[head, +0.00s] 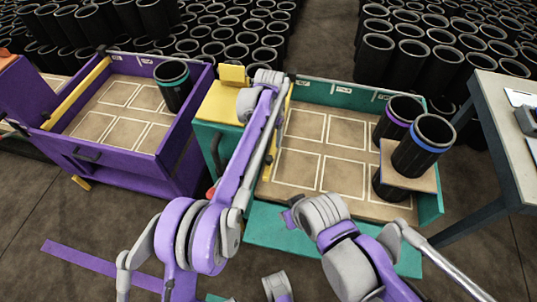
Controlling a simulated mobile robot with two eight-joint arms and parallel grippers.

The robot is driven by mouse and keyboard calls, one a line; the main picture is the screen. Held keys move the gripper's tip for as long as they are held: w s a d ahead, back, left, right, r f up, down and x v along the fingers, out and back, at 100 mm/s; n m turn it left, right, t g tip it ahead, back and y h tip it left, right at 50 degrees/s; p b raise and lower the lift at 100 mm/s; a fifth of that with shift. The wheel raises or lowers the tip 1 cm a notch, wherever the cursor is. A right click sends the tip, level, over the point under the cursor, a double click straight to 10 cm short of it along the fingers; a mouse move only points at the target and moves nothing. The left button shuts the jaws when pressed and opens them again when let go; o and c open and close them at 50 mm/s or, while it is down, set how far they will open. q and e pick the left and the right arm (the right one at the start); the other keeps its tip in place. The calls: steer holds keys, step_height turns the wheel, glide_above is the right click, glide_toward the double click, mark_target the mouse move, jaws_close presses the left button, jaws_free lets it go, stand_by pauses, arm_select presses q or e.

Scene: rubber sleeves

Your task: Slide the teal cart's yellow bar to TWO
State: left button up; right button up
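The teal cart (430,205) stands right of centre, its tan floor marked with white rectangles. Its yellow bar (264,176) lies crosswise at the left end of the bed, largely covered by my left arm. Small pale labels sit along the cart's far rail (343,90); I cannot read them. My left gripper (268,77) is at the far left corner of the bed, by the bar's far end; its fingers are not clear, and contact cannot be told. My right gripper (290,216) is over the cart's near edge, apart from the bar; its opening is unclear.
Black sleeves with purple (397,120) and blue (425,145) bands stand at the cart's right end, one on a raised tan board (410,178). A purple cart (120,165) with its own yellow bar (75,97) stands left. A grey table (490,115) is right. Many sleeves fill the back.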

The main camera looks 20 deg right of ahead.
mark_target(269, 157)
arm_select(q)
step_height(269, 157, down, 10)
steer(key=shift+f+b, duration=0.25)
steer(key=shift+b, duration=0.15)
jaws_close()
steer(key=shift+w, duration=0.1)
stand_by(1.2)
